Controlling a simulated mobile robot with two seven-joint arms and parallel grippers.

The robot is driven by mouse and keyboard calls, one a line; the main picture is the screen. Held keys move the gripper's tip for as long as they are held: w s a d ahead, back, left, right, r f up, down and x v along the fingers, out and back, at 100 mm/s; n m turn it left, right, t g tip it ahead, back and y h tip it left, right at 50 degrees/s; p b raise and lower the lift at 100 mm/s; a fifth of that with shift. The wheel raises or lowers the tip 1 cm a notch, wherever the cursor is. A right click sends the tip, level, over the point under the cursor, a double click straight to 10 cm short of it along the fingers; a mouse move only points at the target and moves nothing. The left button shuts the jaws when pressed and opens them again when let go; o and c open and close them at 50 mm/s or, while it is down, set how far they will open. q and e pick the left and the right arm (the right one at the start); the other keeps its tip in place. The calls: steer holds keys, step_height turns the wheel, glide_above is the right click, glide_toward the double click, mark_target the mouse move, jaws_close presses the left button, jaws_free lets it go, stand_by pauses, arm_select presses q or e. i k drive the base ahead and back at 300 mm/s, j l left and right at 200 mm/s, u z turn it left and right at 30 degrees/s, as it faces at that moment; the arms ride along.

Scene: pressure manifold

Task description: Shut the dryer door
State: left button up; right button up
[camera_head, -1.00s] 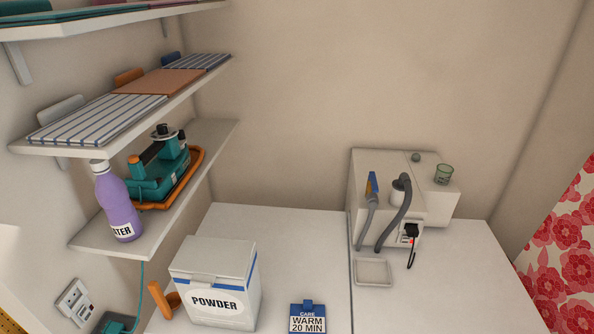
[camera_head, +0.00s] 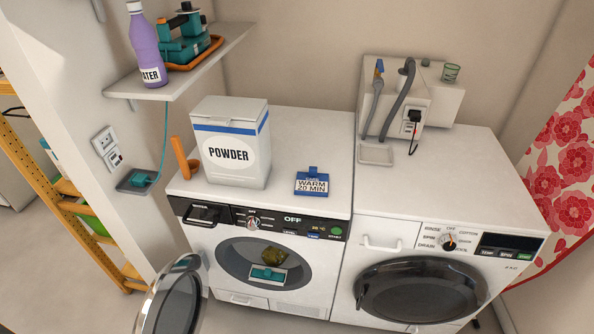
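The dryer (camera_head: 334,271) is the left of two white machines and its panel reads OFF. Its round door (camera_head: 173,299) stands wide open, swung out to the left, with its lower part cut off by the picture's bottom edge. Inside the open drum lie an olive-green bundle (camera_head: 274,256) and a teal and white item (camera_head: 268,273). Neither of my grippers is in view.
The washer (camera_head: 350,235) stands on the right with its round door (camera_head: 420,289) shut. A yellow wooden rack (camera_head: 30,150) stands at the left. Some floor (camera_head: 60,275) shows clear left of the open door.

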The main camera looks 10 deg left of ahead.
mark_target(173, 303)
steer(key=j, duration=0.45)
steer(key=k+j+z, duration=0.15)
steer(key=j, duration=0.65)
steer(key=k+j+z, duration=0.15)
steer(key=j, duration=0.7)
steer(key=k+j+z, duration=0.1)
steer(key=j, duration=0.3)
steer(key=k+j+z, duration=0.1)
steer(key=j, duration=0.3)
steer(key=k+j, duration=0.15)
steer(key=j, duration=0.25)
steer(key=z, duration=0.05)
